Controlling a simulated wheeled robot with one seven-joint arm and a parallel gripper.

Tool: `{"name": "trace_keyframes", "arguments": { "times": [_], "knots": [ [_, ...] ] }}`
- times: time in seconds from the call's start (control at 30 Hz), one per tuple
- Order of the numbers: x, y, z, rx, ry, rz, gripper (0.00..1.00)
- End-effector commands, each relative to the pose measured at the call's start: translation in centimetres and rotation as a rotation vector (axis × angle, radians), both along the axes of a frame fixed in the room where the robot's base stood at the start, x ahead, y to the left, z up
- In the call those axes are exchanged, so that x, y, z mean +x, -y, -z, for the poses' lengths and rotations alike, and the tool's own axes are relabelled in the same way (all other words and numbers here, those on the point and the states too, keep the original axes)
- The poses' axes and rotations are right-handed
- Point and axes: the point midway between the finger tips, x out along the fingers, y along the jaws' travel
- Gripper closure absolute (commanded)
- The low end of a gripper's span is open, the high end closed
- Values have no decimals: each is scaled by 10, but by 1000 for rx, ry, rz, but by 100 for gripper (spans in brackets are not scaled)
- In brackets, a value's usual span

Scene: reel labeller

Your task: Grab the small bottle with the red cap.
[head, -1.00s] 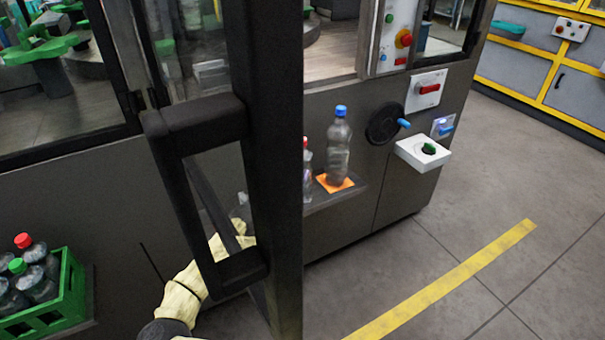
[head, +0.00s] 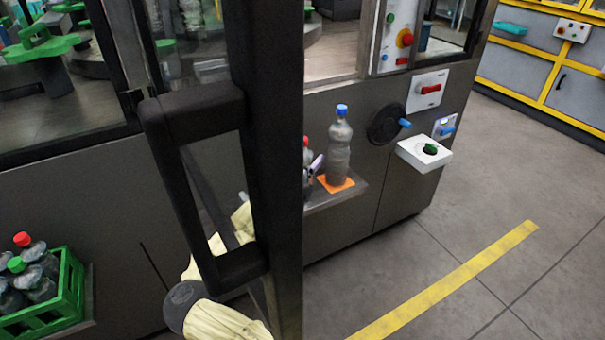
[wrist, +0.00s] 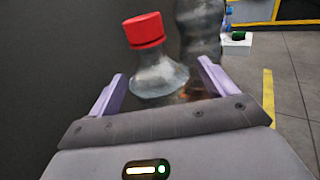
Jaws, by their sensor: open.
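The small bottle with the red cap (wrist: 155,62) stands upright between the two purple fingers of my gripper (wrist: 160,68) in the wrist view. My gripper is open, with one finger on each side of the clear bottle body; I cannot tell whether either touches it. In the head view a strip of the red-capped bottle (head: 306,146) shows beside the dark door post, on the machine's shelf. A purple fingertip of my gripper (head: 315,167) shows in front of it. The post hides the rest of the bottle and gripper.
A green crate (head: 70,285) at left holds several bottles, one red-capped.

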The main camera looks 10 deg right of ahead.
Motion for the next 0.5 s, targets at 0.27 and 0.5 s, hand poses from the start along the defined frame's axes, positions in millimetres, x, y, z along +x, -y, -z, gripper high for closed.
{"name": "trace_keyframes", "arguments": {
  "times": [0.27,0.5],
  "knots": [
    [2,1,0,0,0,0,17],
    [2,-5,0,0,0,-8,17]
  ]
}}
